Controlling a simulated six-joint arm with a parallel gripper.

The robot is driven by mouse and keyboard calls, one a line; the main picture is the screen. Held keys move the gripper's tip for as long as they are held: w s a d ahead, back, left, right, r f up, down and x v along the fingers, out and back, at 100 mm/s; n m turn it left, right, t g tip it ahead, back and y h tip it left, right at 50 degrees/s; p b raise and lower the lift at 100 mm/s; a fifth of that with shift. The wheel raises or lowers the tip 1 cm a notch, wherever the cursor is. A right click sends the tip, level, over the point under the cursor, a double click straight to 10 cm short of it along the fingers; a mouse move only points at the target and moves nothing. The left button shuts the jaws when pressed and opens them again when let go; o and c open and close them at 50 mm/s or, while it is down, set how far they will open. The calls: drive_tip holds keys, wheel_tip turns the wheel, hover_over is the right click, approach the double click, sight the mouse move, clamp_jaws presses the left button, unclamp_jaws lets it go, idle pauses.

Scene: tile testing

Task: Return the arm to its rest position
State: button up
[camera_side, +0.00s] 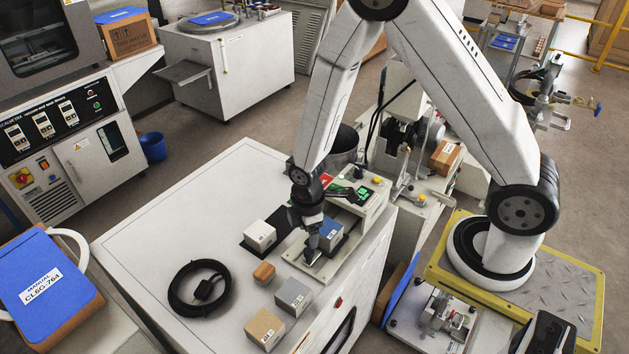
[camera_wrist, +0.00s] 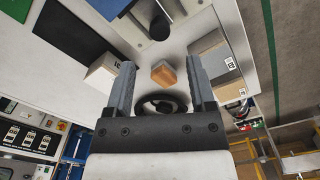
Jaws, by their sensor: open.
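My gripper (camera_side: 312,254) points down over the pale plate (camera_side: 291,243) of the testing device, close to the blue tile block (camera_side: 331,228). In the wrist view my gripper (camera_wrist: 159,62) has its two fingers wide apart, with nothing held between them. A white block (camera_side: 260,235) sits on a black mat (camera_side: 255,252) to its left; a white block also shows in the wrist view (camera_wrist: 103,70). A small orange block (camera_side: 264,272), a grey block (camera_side: 293,296) and a tan block (camera_side: 264,327) stand nearer the front edge. Whether the fingertips touch the plate is unclear.
A coiled black cable (camera_side: 200,287) lies on the white worktop (camera_side: 165,235). The device's box (camera_side: 362,200) with a green display stands behind my gripper. The worktop's left part is clear. A small fixture (camera_side: 440,315) is at the lower right.

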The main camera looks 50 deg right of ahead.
drive_tip(key=s+d+r+m+t, duration=0.1)
drive_tip(key=s+r+m, duration=0.1)
drive_tip(key=r+m, duration=0.4)
drive_tip(key=s+d+r+m+t, duration=0.1)
drive_tip(key=s+d+r+m, duration=0.1)
drive_tip(key=r+m, duration=0.3)
wheel_tip(320, 180, up, 4)
drive_tip(key=shift+s+d+r+m+t, duration=0.15)
drive_tip(key=shift+s+m+t, duration=0.2)
drive_tip(key=shift+s, duration=0.45)
